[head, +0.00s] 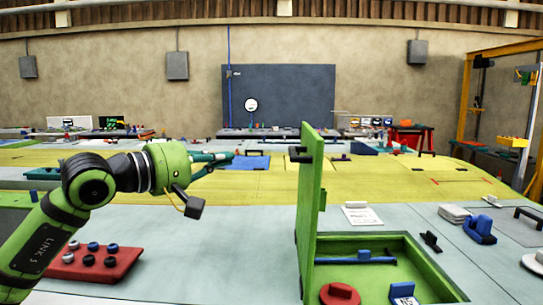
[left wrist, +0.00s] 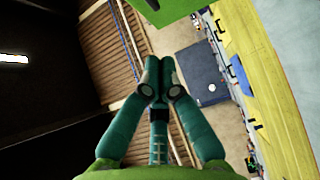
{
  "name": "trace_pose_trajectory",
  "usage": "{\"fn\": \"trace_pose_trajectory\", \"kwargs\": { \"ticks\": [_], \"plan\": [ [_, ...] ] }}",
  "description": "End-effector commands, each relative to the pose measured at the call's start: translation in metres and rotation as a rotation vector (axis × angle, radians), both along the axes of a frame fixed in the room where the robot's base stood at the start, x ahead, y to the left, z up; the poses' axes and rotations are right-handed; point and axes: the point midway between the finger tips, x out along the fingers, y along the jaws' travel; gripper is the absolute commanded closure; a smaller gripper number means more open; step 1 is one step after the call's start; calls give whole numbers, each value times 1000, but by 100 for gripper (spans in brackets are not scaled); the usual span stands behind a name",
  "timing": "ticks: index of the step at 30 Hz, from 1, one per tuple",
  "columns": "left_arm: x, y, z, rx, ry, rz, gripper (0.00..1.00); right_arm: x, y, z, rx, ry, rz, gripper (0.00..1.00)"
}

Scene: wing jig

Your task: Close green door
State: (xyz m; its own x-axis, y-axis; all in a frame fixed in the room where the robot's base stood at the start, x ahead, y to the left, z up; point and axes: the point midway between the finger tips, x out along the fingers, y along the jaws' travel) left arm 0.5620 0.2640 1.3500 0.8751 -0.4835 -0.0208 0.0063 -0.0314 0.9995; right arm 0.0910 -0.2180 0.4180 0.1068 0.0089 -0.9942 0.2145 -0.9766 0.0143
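The green door (head: 310,215) stands upright and open at the left edge of a green-framed recess (head: 440,276) in the work surface. A dark handle or latch (head: 300,154) sits near its top on the left face. My left gripper (head: 228,158) is to the left of the door, apart from it, with teal fingers pointing right. In the left wrist view the fingertips (left wrist: 160,78) meet with nothing seen between them. A green panel, apparently the door (left wrist: 170,10), shows at the top of that view. My right gripper is not in view.
The recess holds a red round part (head: 340,294), a blue bar (head: 356,260) and a blue block (head: 402,290). A red tray (head: 95,264) lies at lower left. A blue clamp (head: 480,230) stands right of the recess.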

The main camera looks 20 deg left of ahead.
Motion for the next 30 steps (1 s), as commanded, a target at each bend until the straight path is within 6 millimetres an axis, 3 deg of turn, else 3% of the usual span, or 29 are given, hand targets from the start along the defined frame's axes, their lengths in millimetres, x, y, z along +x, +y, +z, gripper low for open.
{"fn": "trace_pose_trajectory", "kwargs": {
  "ticks": [1, 11, 19, 30],
  "plan": [
    [10, -6, 6, -5, 4, -5, 100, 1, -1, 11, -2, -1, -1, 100],
    [69, -42, 4, -2, 2, -4, 100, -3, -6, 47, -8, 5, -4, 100],
    [75, -72, 0, -1, 1, -3, 100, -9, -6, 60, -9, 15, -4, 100],
    [76, -75, -3, -1, 1, -1, 100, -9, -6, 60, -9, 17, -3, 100]
  ]
}}
